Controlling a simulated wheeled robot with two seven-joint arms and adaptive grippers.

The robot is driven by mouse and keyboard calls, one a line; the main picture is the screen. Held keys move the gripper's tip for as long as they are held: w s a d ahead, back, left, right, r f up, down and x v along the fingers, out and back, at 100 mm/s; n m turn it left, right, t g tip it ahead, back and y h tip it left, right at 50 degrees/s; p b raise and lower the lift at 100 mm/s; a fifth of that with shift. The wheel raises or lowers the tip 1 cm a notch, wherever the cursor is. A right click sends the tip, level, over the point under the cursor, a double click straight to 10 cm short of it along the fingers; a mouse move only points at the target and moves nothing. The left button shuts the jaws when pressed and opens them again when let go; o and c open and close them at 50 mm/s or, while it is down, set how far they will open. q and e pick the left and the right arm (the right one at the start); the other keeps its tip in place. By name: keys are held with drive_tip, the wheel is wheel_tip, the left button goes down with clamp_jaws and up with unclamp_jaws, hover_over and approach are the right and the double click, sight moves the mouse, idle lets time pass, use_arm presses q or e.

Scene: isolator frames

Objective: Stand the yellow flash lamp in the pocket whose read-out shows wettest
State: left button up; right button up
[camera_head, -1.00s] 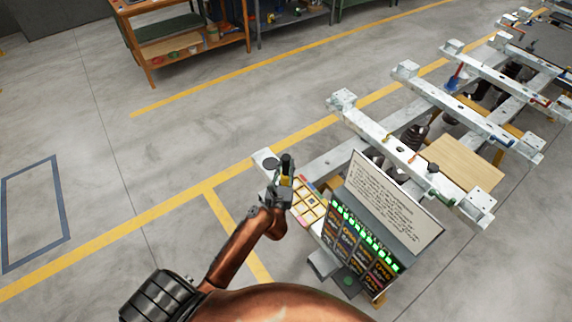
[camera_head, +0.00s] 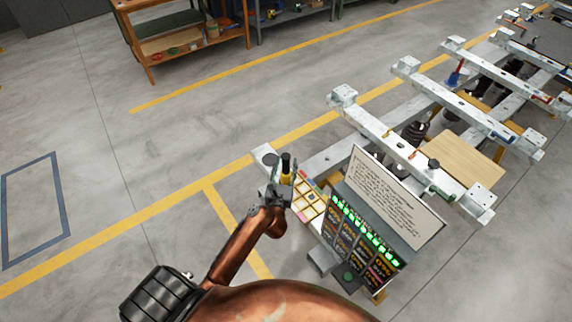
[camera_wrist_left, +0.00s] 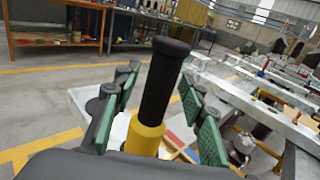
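The yellow flash lamp (camera_head: 287,178) has a yellow body and a black upper part, and looks upright at the back left of the pocket tray (camera_head: 318,206). My left gripper (camera_head: 278,193) is around it from the near side. In the left wrist view the lamp (camera_wrist_left: 152,95) stands between the green-padded fingers (camera_wrist_left: 158,110), with gaps on both sides, so the gripper looks open. The lamp's foot is hidden, so I cannot tell what it stands in. The read-out panel (camera_head: 362,240) has green lights and orange text too small to read. My right gripper is not in view.
A white sign board (camera_head: 395,200) with text stands behind the panel. A long metal frame (camera_head: 400,150) with cross beams runs to the back right. The floor to the left is clear.

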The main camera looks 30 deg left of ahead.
use_arm(q)
drive_tip(key=shift+r, duration=0.15)
drive_tip(key=v, duration=1.2)
idle(1.0)
